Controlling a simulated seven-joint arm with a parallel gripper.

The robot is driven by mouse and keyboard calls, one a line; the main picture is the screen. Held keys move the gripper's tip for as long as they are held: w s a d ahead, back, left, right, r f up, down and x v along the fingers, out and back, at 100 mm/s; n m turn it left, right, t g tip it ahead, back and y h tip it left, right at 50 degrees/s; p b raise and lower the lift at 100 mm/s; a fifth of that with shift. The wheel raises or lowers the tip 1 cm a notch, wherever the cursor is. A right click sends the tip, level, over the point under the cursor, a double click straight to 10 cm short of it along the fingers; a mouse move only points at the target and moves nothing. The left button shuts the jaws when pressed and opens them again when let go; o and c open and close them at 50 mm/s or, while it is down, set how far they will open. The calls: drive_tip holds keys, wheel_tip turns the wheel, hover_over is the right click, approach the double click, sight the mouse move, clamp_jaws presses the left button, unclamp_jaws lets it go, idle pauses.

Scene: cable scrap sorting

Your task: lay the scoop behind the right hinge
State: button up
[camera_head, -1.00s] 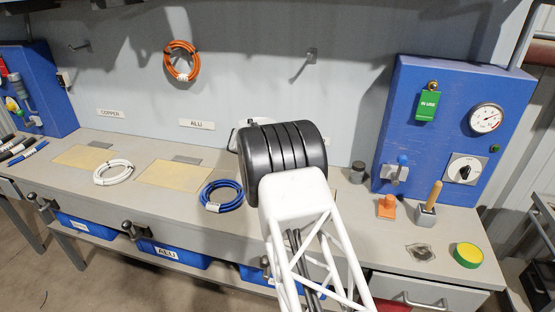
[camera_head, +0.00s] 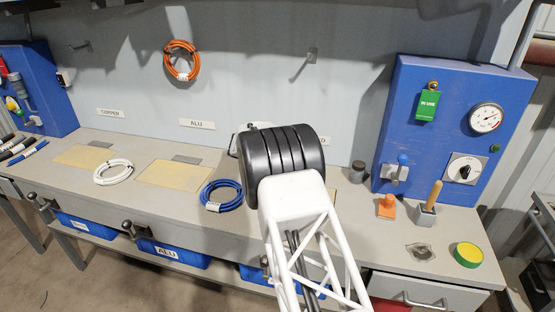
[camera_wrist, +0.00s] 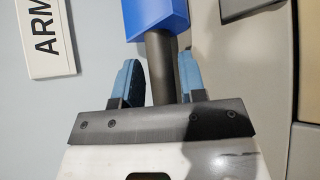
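In the wrist view, a blue block-shaped head with a dark grey round handle, which looks like the scoop (camera_wrist: 160,62), extends up from my gripper (camera_wrist: 163,75). The blue-padded fingers stand on both sides of the handle and appear closed against it. The handle's near end is hidden behind the gripper's dark plate. In the head view my own wrist and arm cover the gripper and scoop. Small grey plates, possibly hinges, lie behind the left tan panel (camera_head: 90,156) and the middle tan panel (camera_head: 172,175). The right one is hidden behind my arm.
A white cable coil (camera_head: 113,172) and a blue coil (camera_head: 221,195) lie on the bench (camera_head: 340,232). An orange stamp (camera_head: 387,207), a wooden-handled tool (camera_head: 428,203) and a yellow-green tin (camera_head: 468,255) stand right. A blue panel (camera_head: 430,130) rises behind them.

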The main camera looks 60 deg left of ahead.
drive_tip(key=shift+r, duration=0.1)
drive_tip(key=v, duration=1.2)
drive_tip(key=shift+r, duration=0.1)
idle(0.9)
